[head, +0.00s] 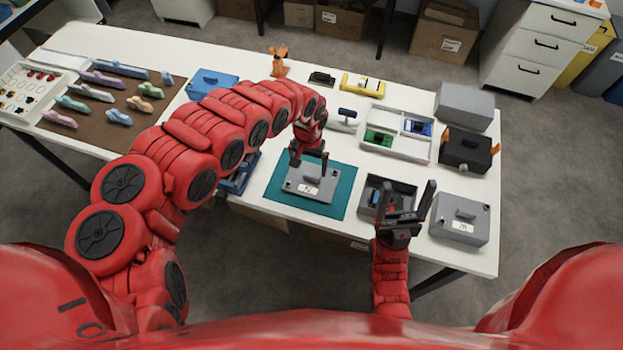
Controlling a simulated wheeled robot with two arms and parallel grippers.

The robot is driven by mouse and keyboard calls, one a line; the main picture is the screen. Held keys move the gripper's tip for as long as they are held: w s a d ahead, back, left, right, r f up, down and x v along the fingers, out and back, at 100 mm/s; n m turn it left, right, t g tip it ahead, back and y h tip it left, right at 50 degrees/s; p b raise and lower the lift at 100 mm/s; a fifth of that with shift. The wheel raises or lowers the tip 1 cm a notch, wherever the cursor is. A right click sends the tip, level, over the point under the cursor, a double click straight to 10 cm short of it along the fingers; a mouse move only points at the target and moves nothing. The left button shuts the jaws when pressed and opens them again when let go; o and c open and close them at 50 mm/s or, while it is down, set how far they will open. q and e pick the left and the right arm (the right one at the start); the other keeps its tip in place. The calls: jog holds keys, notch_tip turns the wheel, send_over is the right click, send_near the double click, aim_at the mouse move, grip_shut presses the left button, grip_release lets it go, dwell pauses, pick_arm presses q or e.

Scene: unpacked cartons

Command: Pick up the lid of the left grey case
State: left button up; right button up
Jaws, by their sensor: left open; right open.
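A grey lidded case or lid (298,187) with a raised handle and a white label lies on a teal mat (341,196) in the middle of the table. My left gripper (309,163) is open just above it, fingers pointing down around the handle; whether they touch it I cannot tell. Right of the mat, a grey open case (373,183) holds dark, blue and red items. My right gripper (405,188) is open and empty, fingers up, in front of that case and partly hiding it. Another grey case (451,228) with its lid on stands at the right.
Behind stand a divided white tray (398,150) with green and blue items, a black box (467,150), a grey box (465,105) and a yellow item (362,85). A blue case (211,83) and a brown mat (92,128) with several tools are left.

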aim_at(311, 177)
pick_arm(q)
jog(key=shift+s+d+f, duration=0.1)
jog(key=shift+d+f, duration=0.15)
jog(key=shift+f, duration=0.25)
jog(key=f, duration=0.1)
jog(key=p, duration=0.1)
jog(key=f, duration=0.1)
jog(key=shift+d+f, duration=0.25)
jog(key=shift+f, duration=0.1)
jog(key=shift+a+f, duration=0.2)
jog(key=shift+f, duration=0.55)
jog(key=shift+c, duration=0.3)
jog(key=c, duration=1.4)
